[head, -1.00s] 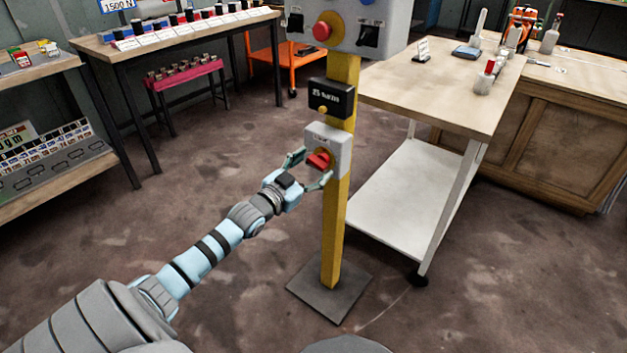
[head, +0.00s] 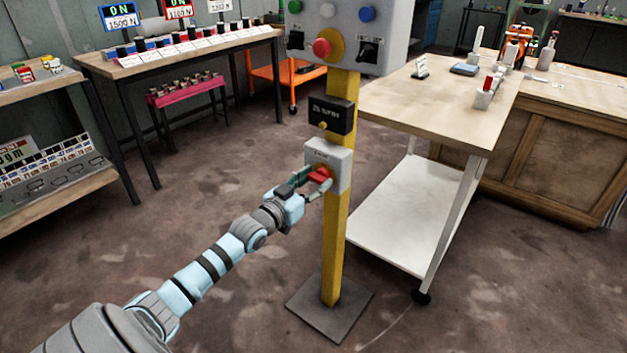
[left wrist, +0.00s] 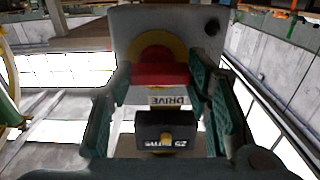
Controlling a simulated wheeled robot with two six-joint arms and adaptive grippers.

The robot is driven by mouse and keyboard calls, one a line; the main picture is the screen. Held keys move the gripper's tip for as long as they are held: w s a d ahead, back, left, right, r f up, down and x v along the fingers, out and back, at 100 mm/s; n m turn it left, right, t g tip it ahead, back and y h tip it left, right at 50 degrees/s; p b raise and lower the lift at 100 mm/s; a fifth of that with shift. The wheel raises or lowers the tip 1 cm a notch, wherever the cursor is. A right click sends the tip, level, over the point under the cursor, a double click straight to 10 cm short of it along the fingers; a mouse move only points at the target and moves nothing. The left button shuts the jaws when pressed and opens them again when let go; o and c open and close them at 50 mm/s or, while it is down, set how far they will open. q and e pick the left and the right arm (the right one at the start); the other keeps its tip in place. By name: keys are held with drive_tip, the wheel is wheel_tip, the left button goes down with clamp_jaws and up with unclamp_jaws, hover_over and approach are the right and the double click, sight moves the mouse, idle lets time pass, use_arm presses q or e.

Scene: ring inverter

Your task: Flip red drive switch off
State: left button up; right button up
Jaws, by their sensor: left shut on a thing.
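The red drive switch (head: 319,176) is a red handle on a yellow round plate, on a small grey box (head: 341,158) fixed to a yellow post. My left gripper (head: 318,182) is shut on the red handle, one finger on each side. In the left wrist view the red switch (left wrist: 160,75) lies between the green fingers (left wrist: 162,95), with the upside-down label DRIVE beside it. The fingers partly hide the handle in the head view. My right gripper is not in view.
Above the switch box are a black display (head: 331,115) and a grey panel (head: 346,35) with a red button and black switches. A white-legged table (head: 432,95) stands close at right. The floor at left is open.

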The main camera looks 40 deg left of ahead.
use_arm(q)
drive_tip(key=o, duration=1.2)
drive_tip(key=shift+c, duration=0.2)
wheel_tip(320, 180, up, 10)
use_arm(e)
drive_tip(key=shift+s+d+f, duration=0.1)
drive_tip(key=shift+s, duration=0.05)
use_arm(q)
drive_tip(key=shift+d, duration=0.1)
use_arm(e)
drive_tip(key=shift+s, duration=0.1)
